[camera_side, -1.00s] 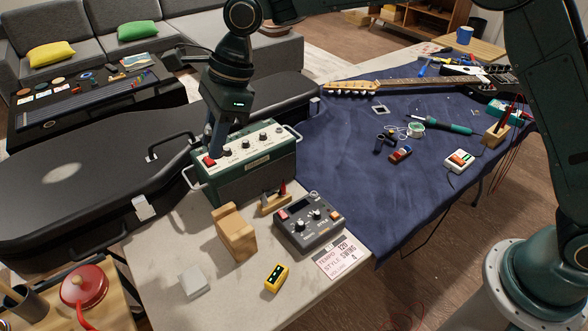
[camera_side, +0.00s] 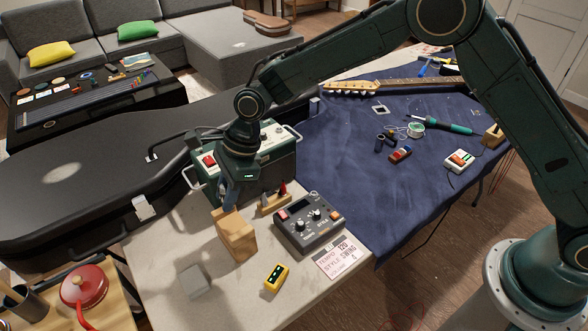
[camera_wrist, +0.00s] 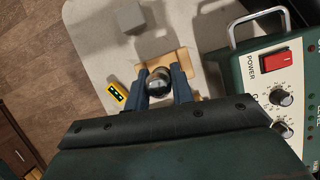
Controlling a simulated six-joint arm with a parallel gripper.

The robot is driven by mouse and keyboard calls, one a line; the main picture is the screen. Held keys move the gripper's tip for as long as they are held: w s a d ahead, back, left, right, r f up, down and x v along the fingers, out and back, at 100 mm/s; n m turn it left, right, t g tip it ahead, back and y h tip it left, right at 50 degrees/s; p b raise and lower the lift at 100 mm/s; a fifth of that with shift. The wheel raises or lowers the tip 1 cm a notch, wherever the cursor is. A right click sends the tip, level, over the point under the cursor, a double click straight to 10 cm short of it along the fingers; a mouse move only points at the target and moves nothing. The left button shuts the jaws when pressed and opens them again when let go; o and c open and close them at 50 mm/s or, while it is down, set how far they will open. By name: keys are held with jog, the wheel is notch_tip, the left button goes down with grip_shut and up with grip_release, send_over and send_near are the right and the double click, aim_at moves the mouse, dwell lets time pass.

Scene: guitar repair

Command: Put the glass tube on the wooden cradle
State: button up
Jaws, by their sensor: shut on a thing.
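The wooden cradle (camera_side: 236,238) is a light-brown block standing on the pale bench top in the side view. In the wrist view its top (camera_wrist: 176,60) shows behind and between my fingers. My gripper (camera_side: 228,204) points down right at the cradle's top. In the wrist view, my gripper (camera_wrist: 160,90) is shut on the glass tube (camera_wrist: 160,82), a shiny, dark, rounded shape seen nearly end-on between the two blue fingers. In the side view the tube is hidden by the gripper. I cannot tell whether the tube touches the cradle.
The green amplifier (camera_side: 270,166) stands close behind my gripper. A small tool holder (camera_side: 275,203) and a grey pedal unit (camera_side: 309,222) are right of the cradle. A yellow box (camera_side: 276,277) and a grey block (camera_side: 194,282) lie in front. The bench's front left is mostly clear.

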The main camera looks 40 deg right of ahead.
jog(key=shift+f, duration=0.8)
jog(key=shift+f, duration=0.1)
jog(key=shift+f, duration=2.05)
jog(key=shift+f, duration=0.1)
jog(key=o, duration=0.5)
jog(key=shift+v, duration=6.15)
